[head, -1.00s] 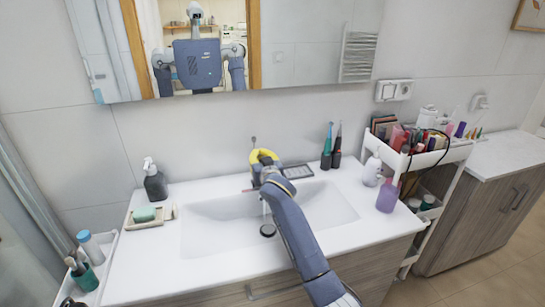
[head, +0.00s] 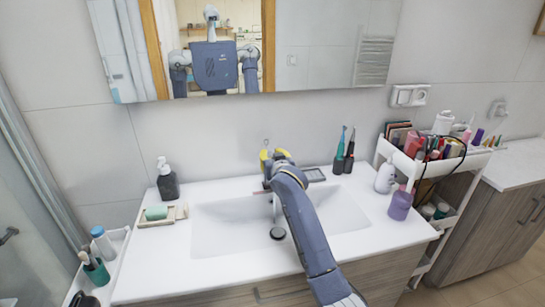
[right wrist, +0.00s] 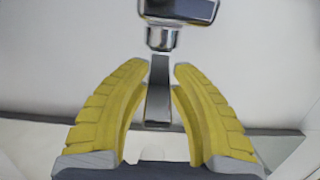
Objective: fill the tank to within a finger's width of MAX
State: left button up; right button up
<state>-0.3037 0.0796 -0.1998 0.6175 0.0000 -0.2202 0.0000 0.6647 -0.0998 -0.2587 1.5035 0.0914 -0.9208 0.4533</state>
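The faucet (head: 278,205) stands at the back of the white sink basin (head: 225,232), with its spout partly behind my right arm. My right gripper (head: 273,154) is above the faucet. In the right wrist view its yellow fingers (right wrist: 160,72) stand on either side of a flat metal lever (right wrist: 158,95) below a chrome fitting (right wrist: 162,38). Whether the fingers press on the lever is unclear. I cannot make out a tank or MAX mark. My left gripper is not in view directly.
A dark soap dispenser (head: 167,180) and soap tray (head: 140,220) stand left of the basin. A filled cart (head: 382,148) stands beyond. The basin is empty.

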jog(key=o, duration=0.5)
jog(key=shift+s, duration=0.1)
jog(key=v, duration=1.2)
jog(key=shift+o, duration=0.2)
